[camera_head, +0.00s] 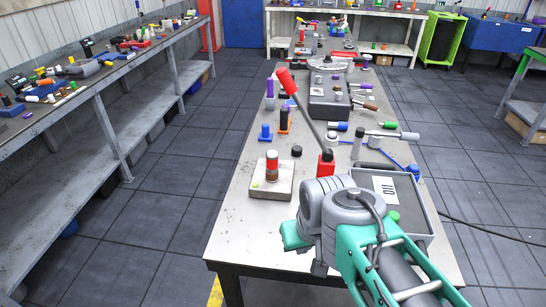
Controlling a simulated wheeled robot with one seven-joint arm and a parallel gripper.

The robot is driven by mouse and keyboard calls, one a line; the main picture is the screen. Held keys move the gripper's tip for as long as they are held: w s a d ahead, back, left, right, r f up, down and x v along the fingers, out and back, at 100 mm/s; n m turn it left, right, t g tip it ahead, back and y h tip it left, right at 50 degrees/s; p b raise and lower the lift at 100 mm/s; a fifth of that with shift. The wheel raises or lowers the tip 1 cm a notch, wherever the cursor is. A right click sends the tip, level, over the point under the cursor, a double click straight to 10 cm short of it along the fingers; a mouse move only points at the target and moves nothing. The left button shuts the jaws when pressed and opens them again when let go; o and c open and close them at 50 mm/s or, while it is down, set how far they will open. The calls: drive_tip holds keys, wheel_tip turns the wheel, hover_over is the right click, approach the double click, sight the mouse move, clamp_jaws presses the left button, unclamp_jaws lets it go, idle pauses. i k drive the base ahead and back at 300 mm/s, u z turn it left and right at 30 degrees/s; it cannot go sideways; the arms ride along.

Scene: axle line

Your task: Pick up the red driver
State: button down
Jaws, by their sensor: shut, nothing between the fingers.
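I cannot tell for sure which thing is the red driver. A driver-like tool with a red-brown handle (370,106) lies on the right side of the bench, beside the dark grey block. A tall lever with a red grip (287,81) and a grey shaft leans up and left from a small red block (326,164). My teal and grey arm reaches in from the bottom right over the near end of the bench. Its gripper fingers do not show, and the arm hides part of the bench there.
A cluttered shelf bench (105,72) runs along the left. The floor between them is clear.

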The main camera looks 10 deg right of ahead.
sight(271, 155)
drive_tip(key=k, duration=0.5)
drive_tip(key=u, duration=1.4)
drive_tip(key=i, duration=1.1)
drive_tip(key=u, duration=0.05)
